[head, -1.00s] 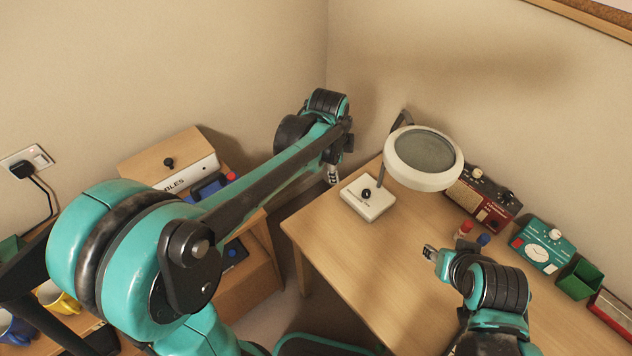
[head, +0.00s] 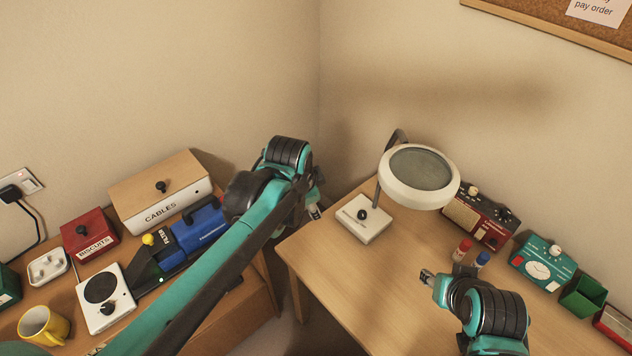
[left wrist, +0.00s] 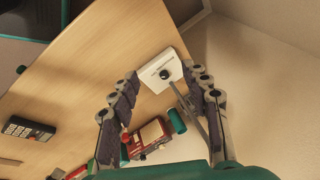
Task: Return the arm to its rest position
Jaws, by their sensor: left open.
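My left gripper (head: 313,207) is raised near the left edge of the desk (head: 345,270), short of the magnifier lamp. In the left wrist view, my left gripper (left wrist: 160,92) has its two fingers spread apart with nothing between them. The white lamp base (left wrist: 160,71) shows beyond the fingers, apart from them. My right gripper (head: 427,277) is low over the desk, in front of the lamp. Its fingertips are small here and I cannot tell whether they are open.
The magnifier lamp (head: 420,178) overhangs the desk. Behind my right arm stand a red radio (head: 478,217), a teal timer (head: 541,262) and a green box (head: 582,295). The left cabinet holds a CABLES box (head: 160,190), a red biscuit box (head: 90,235) and a yellow mug (head: 43,325).

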